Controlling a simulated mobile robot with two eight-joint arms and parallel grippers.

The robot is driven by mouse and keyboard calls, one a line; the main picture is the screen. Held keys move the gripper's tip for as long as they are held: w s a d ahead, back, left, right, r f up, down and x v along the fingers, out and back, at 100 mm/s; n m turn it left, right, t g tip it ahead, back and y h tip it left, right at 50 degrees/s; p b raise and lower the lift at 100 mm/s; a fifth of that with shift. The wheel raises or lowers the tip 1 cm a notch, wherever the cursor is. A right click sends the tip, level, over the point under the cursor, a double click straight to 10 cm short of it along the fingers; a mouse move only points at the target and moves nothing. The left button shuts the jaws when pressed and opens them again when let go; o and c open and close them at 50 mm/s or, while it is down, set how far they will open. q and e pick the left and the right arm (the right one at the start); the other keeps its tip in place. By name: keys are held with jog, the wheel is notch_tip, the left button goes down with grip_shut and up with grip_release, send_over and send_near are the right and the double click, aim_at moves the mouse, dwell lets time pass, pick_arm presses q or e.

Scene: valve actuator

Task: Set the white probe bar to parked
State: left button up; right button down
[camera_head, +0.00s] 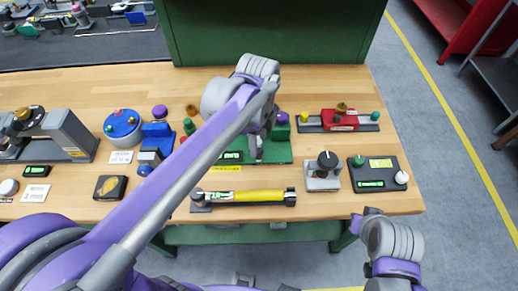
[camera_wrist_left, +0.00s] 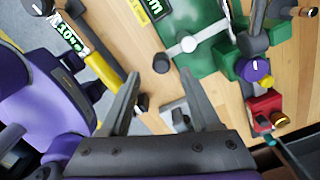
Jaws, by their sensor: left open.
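A pale bar with a round hub (camera_wrist_left: 188,44), which looks like the white probe bar, lies across a green base in the left wrist view. A black knob is at its near end. In the head view the green base (camera_head: 281,152) is at the table's middle, and my arm hides much of it. My left gripper (camera_head: 256,152) hangs over this base. In the left wrist view its two fingers (camera_wrist_left: 160,75) are spread with nothing between them, apart from the bar. Only a small part of my right gripper (camera_head: 371,212) shows near the table's front right corner.
A yellow-bodied cylinder (camera_head: 247,196) lies at the front edge. A grey block with a black knob (camera_head: 326,162) and a dark box (camera_head: 378,176) stand at right. A red valve unit (camera_head: 339,120) is behind them. Other devices crowd the left side.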

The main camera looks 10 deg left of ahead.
aim_at(259, 151)
pick_arm(q)
notch_tip(259, 151, down, 5)
jog(key=shift+w+f, duration=0.1)
dwell(0.3)
grip_shut()
